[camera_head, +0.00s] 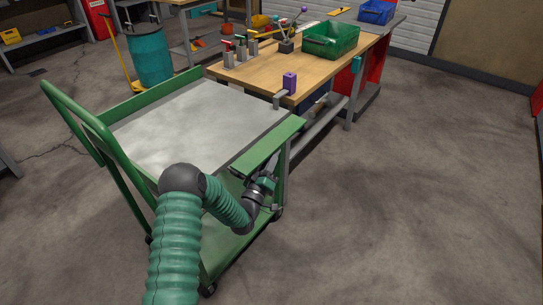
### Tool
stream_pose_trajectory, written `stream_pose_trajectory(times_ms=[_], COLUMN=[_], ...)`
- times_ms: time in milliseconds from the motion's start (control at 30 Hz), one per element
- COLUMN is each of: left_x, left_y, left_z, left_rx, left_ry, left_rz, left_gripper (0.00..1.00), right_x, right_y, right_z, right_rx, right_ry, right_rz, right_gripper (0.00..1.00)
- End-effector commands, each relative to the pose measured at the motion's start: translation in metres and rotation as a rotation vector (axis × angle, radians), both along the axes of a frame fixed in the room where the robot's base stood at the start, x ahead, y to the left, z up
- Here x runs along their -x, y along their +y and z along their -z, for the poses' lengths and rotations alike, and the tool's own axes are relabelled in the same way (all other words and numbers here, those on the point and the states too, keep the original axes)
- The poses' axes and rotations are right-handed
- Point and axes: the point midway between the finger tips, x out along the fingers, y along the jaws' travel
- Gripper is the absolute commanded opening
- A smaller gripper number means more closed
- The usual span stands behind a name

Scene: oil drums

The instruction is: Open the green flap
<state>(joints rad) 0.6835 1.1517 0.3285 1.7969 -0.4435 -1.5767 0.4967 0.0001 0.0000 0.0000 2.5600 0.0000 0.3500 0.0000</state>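The green flap (268,147) is a long narrow panel along the near right edge of the cart. It looks roughly level with the cart's grey top (195,120), but its exact angle is hard to tell. My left arm reaches in from the bottom, and my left gripper (269,181) is just below the flap's outer edge. The gripper is small and partly dark against the cart frame. I cannot tell whether its fingers are open or touch the flap. My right gripper is out of view.
The cart has a green push handle (88,125) at left and a lower green shelf (222,240). A wooden workbench (257,72) with a green bin (331,40) and a purple block (290,83) stands behind. A teal drum (151,60) is at upper left. The right floor is clear.

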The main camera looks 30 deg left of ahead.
Motion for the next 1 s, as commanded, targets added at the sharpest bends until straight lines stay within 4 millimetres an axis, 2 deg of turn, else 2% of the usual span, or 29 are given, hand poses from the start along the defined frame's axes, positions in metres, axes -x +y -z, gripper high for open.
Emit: stream_pose_trajectory(times_ms=[167, 267, 600, 733, 833, 1000], left_x=[0.005, 0.019, 0.110, 0.139, 0.152, 0.158], left_y=[0.000, -0.002, -0.018, -0.021, -0.023, -0.026], left_z=[0.002, 0.006, 0.036, 0.050, 0.054, 0.055], left_rx=[0.001, 0.003, 0.006, 0.006, 0.006, 0.002], left_ry=[0.003, 0.005, 0.006, 0.007, 0.006, 0.001], left_rz=[-0.002, -0.001, -0.001, -0.005, -0.004, -0.001], left_gripper=[0.20, 0.20, 0.20, 0.20, 0.20, 0.20], right_x=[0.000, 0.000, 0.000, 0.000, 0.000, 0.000], right_y=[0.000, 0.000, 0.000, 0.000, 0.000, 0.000], right_z=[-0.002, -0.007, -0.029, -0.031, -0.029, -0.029], right_rx=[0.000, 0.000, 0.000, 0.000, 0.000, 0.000], right_ry=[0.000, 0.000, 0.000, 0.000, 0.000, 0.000], right_rz=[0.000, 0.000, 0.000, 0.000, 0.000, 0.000], right_gripper=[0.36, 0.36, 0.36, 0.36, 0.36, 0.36])
